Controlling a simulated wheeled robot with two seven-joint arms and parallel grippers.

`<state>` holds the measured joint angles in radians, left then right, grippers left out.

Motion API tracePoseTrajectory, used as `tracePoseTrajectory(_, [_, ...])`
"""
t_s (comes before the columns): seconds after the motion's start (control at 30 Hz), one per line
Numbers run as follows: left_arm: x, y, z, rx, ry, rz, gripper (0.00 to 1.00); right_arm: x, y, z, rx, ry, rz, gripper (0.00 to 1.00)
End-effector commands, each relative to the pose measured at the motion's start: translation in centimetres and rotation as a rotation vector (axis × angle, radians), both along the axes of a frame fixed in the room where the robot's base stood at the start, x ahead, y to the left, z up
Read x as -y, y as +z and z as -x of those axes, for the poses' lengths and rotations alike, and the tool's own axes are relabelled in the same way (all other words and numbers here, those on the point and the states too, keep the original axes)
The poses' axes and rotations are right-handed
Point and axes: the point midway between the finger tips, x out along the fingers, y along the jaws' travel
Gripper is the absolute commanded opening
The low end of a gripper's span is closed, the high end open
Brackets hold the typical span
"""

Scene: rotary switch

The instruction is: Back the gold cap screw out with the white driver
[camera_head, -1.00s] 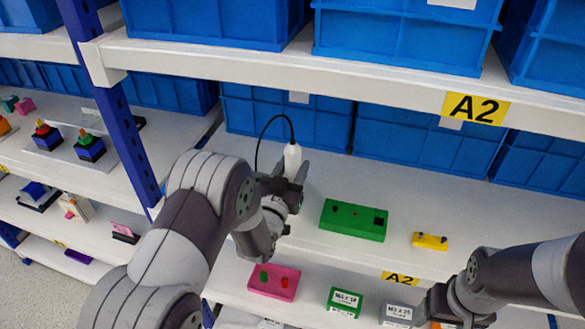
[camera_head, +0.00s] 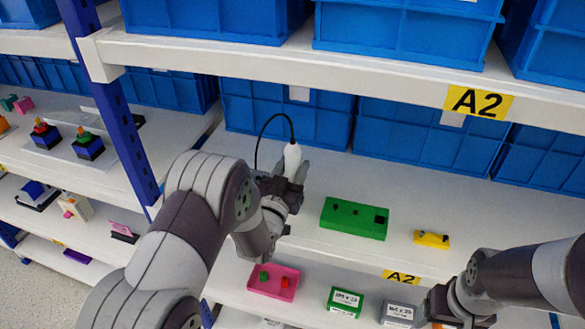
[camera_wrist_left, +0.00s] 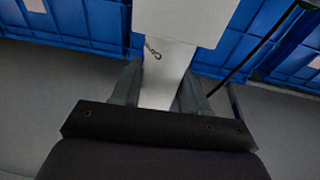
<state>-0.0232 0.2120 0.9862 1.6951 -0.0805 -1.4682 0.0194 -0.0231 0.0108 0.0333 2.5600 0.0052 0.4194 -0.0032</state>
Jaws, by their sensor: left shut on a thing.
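The white driver (camera_head: 292,157) stands roughly upright in my left gripper (camera_head: 290,175), with a black cable looping from its top. In the left wrist view the white driver (camera_wrist_left: 165,50) lies between the two fingers of my left gripper (camera_wrist_left: 157,88), which is shut on it. A green block (camera_head: 345,228) lies on the shelf right of my left gripper, with dark spots on its top. A yellow block (camera_head: 430,240) with small dark pieces on top is farther right. I cannot make out the gold cap screw. My right gripper (camera_head: 450,320) is low at the right, partly cut off.
Blue bins (camera_head: 290,110) line the shelf's back, and more stand on the shelf above. A pink tray (camera_head: 262,291) and small green (camera_head: 345,314) and grey (camera_head: 398,326) labelled boxes lie in front. A blue post (camera_head: 125,150) stands left.

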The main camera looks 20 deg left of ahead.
Motion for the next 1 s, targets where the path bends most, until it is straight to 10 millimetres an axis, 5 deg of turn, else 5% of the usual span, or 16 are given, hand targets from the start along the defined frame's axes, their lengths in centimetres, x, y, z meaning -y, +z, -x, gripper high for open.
tracePoseTrajectory(0.13, [0.0,-0.1,0.0,0.002,0.000,0.000,0.00,0.0,-0.2,0.0,0.000,0.000,0.000,0.74])
tracePoseTrajectory(0.17, [0.0,-0.1,0.0,0.002,0.000,0.000,0.41,0.0,-0.2,0.0,0.000,0.000,0.000,0.74])
tracePoseTrajectory(0.27, [0.0,-0.1,0.0,0.001,0.000,0.000,0.35,0.0,-0.2,0.0,0.000,0.000,0.000,0.74])
tracePoseTrajectory(0.3, [0.0,-0.1,0.0,0.001,0.000,0.000,0.51,0.0,-0.2,0.0,0.000,0.000,0.000,0.74])
tracePoseTrajectory(0.4, [0.0,-0.1,0.0,0.000,0.000,0.000,0.74,0.0,-0.2,0.0,0.000,0.000,0.000,0.74])
tracePoseTrajectory(0.73, [-0.1,-0.4,0.5,-0.003,0.000,0.000,0.74,0.0,-0.4,0.0,0.000,0.000,0.000,0.74])
tracePoseTrajectory(1.0, [-0.7,-1.5,6.2,-0.002,0.001,0.000,0.74,0.0,-2.3,0.0,0.000,0.000,0.000,0.74])
